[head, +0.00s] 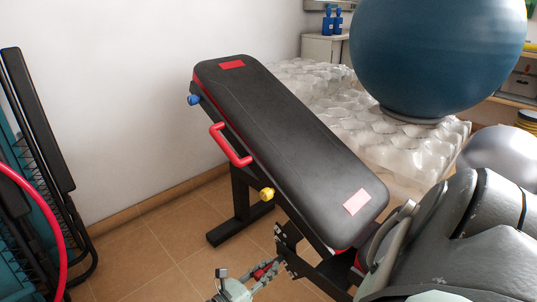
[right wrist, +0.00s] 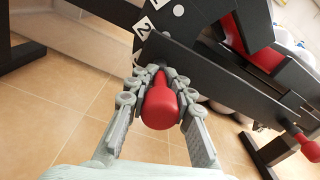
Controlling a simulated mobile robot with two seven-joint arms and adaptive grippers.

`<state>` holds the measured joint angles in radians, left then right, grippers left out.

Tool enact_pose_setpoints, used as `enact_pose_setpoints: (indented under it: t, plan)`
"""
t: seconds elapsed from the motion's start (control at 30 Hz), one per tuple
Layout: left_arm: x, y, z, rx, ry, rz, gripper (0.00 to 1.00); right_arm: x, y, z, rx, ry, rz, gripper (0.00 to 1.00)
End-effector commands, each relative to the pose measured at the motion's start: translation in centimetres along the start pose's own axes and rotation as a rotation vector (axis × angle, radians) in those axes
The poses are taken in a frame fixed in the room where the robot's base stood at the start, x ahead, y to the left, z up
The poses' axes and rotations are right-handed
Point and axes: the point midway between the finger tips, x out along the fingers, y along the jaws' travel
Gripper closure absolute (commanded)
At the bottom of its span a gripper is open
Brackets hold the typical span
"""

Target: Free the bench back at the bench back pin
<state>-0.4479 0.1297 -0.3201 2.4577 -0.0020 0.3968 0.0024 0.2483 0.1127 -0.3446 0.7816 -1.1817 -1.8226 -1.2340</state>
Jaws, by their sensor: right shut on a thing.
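The bench back (head: 285,135) is a long black pad, tilted up toward the upper left, with red patches near both ends. My right gripper (head: 268,268) is low beside the bench frame, under the pad's lower end. In the right wrist view, my right gripper (right wrist: 157,82) is shut around a red knob, the bench back pin (right wrist: 161,106), at a dark plate. Its fingers touch the knob from both sides; whether the pin is pulled out cannot be told. A little red of the pin shows between the fingers in the head view. My left gripper is not in view.
A red handle (head: 229,146), a blue knob (head: 194,99) and a yellow knob (head: 267,194) stick out from the bench's left side. A blue ball (head: 437,50) is behind. A dark rack (head: 35,120) stands left. Tiled floor (head: 135,245) between is clear.

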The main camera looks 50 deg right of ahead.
Motion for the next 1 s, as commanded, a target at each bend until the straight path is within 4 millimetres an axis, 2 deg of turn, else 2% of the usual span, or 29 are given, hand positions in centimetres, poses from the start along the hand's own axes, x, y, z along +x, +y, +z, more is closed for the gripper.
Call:
enact_pose_setpoints:
  t: [0.03,0.23,0.57,0.67,1.0]
  plan:
    - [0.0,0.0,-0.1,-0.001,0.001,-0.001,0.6,-0.7,0.0,-0.1,0.001,0.007,0.005,0.78]
    - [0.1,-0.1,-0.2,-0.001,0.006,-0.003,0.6,-0.5,0.0,-0.1,0.0,0.005,0.003,0.54]
    - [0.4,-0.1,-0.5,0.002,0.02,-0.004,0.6,-0.6,0.0,-0.1,0.0,0.003,0.003,0.54]
    - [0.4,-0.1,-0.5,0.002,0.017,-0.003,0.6,-1.7,0.1,-0.1,0.001,0.004,0.004,0.54]
    - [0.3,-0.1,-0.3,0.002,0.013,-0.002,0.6,-7.0,0.0,-0.1,-0.001,0.004,0.004,0.54]
